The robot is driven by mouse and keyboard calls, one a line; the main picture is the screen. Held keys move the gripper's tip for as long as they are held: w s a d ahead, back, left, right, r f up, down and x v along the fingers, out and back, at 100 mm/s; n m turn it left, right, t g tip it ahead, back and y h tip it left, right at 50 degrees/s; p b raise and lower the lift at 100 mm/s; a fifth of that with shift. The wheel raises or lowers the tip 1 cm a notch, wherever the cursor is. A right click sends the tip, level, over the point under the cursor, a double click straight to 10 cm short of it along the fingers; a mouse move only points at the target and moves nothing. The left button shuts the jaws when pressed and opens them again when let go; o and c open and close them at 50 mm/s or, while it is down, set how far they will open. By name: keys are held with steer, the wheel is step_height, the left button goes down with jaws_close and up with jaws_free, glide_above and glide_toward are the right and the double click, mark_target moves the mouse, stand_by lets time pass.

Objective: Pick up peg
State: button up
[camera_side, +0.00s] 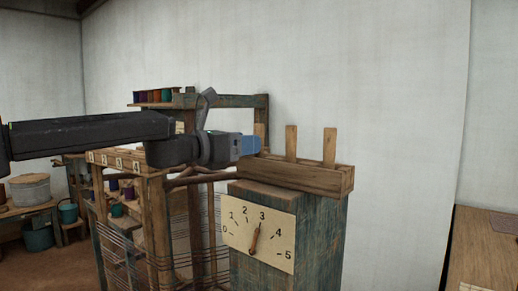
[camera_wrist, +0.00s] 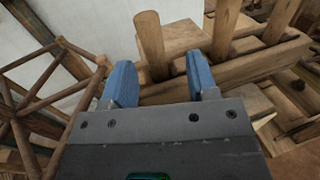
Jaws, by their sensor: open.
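Several upright wooden pegs stand in a wooden rack. In the side view the middle peg (camera_side: 291,143) and the right peg (camera_side: 329,147) show clearly, and the left peg (camera_side: 260,132) is partly hidden behind my blue fingers. My gripper (camera_side: 250,146) points right at the rack's left end. In the wrist view my gripper (camera_wrist: 160,65) is open, and the nearest peg (camera_wrist: 150,42) shows between the lines of the two fingers, closer to the left one. I cannot tell whether a finger touches it. Another peg (camera_wrist: 226,28) stands to the right.
The peg rack (camera_side: 300,177) sits on a blue-green post with a numbered dial (camera_side: 258,233). The loom frame (camera_side: 158,215) with threads stands left of it. Coloured spools (camera_side: 153,96) sit on a shelf behind. The space above the rack is clear.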

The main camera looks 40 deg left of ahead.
steer(key=x, duration=0.5)
steer(key=shift+w+a+f, duration=0.1)
steer(key=shift+a+f, duration=0.05)
steer(key=shift+a, duration=0.15)
steer(key=shift+c, duration=0.2)
jaws_close()
steer(key=shift+r, duration=0.2)
steer(key=shift+r, duration=4.8)
